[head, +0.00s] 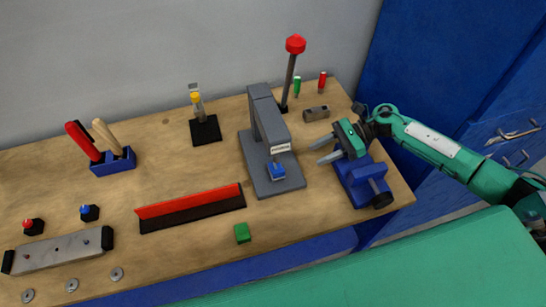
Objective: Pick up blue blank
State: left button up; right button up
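A small blue block (277,171), which looks like the blue blank, sits on the base of the grey press (272,120), under its head. My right gripper (316,154) reaches in from the right, to the right of the press and above the blue vise (366,181). Its two grey fingers are apart, point left, and hold nothing that I can see. The gripper is clear of the blue block. My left gripper is not in view.
A green block (242,232) lies near the front edge of the wooden bench (190,230). A red-and-black bar (190,208) lies left of it. A red-topped lever (295,45) stands behind the press. A grey metal piece (316,113) lies behind my gripper.

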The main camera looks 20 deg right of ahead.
aim_at(281, 170)
jog(key=p+x, duration=0.2)
jog(key=x, duration=0.1)
jog(key=p+x, duration=0.2)
jog(key=x, duration=0.2)
jog(key=shift+w+a, duration=0.2)
jog(key=shift+a, duration=0.1)
jog(key=shift+a+f, duration=0.25)
jog(key=shift+a, duration=0.2)
jog(key=p+x, duration=0.2)
jog(key=x, duration=0.2)
jog(key=shift+a+p, duration=0.2)
jog(key=shift+p, duration=0.15)
jog(key=shift+a+f, duration=0.3)
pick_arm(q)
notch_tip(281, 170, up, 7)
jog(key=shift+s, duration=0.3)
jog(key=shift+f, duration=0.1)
pick_arm(e)
grip_shut()
